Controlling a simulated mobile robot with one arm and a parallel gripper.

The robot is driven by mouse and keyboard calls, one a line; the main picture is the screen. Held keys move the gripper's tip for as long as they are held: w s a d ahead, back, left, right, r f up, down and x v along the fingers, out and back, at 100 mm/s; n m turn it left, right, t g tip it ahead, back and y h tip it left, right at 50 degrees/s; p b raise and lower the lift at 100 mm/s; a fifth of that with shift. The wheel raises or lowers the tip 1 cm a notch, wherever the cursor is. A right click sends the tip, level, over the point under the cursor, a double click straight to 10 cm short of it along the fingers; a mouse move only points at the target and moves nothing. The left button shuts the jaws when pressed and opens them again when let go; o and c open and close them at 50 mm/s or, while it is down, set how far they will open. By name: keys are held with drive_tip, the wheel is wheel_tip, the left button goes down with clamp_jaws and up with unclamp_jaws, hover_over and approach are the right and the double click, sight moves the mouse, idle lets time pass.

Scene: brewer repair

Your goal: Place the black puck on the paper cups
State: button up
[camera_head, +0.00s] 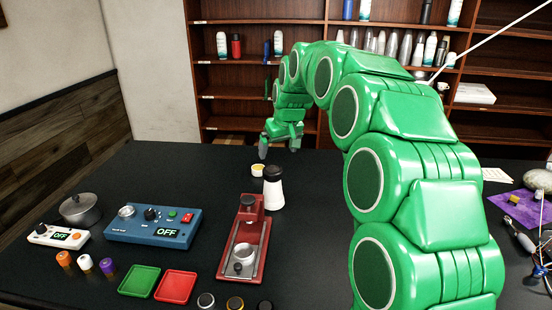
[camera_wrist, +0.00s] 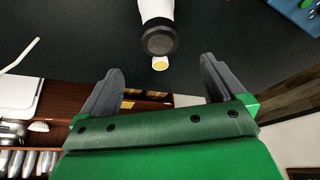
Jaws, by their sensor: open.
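A white, cup-like upright piece (camera_head: 273,194) with a black round top (camera_head: 272,173) stands on the dark table behind the red machine. It also shows in the wrist view (camera_wrist: 157,10), its dark round end (camera_wrist: 158,39) facing the camera. This may be the paper cups with the black puck on them; I cannot tell whether the top is a separate piece. Another dark round piece (camera_head: 265,305) is cut off at the front edge of the head view. My gripper (camera_head: 279,147) is open and empty, beyond the white piece. In the wrist view, its fingers (camera_wrist: 160,70) are wide apart.
A small yellow-topped white cup (camera_head: 258,170) stands just behind the white piece. The red machine (camera_head: 240,230), blue control box (camera_head: 150,223), pot (camera_head: 80,210), and green (camera_head: 139,281) and red (camera_head: 175,285) trays occupy the front left. Shelves (camera_head: 230,78) stand behind. The table's back left is clear.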

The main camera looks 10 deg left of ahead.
drive_tip(key=s+d+m+g, duration=0.1)
drive_tip(key=s+d, duration=0.4)
drive_tip(key=s, duration=0.3)
drive_tip(key=s+d+m+g+h, duration=0.1)
drive_tip(key=s+d, duration=0.3)
drive_tip(key=s, duration=0.4)
drive_tip(key=s+d+g, duration=0.1)
drive_tip(key=s+d, duration=0.4)
drive_tip(key=s, duration=0.3)
drive_tip(key=s+d+f+m+g, duration=0.1)
drive_tip(key=s+d+f, duration=0.1)
drive_tip(key=s, duration=0.7)
drive_tip(key=s+d+f+m+g+h, duration=0.1)
drive_tip(key=s+d+f, duration=0.1)
drive_tip(key=s, duration=0.7)
drive_tip(key=s+d+f+m, duration=0.2)
drive_tip(key=s+d, duration=0.2)
drive_tip(key=s, duration=0.6)
drive_tip(key=shift+d+f+g, duration=0.35)
drive_tip(key=shift+g, duration=0.05)
drive_tip(key=shift+o, duration=0.3)
drive_tip(key=shift+s, duration=0.1)
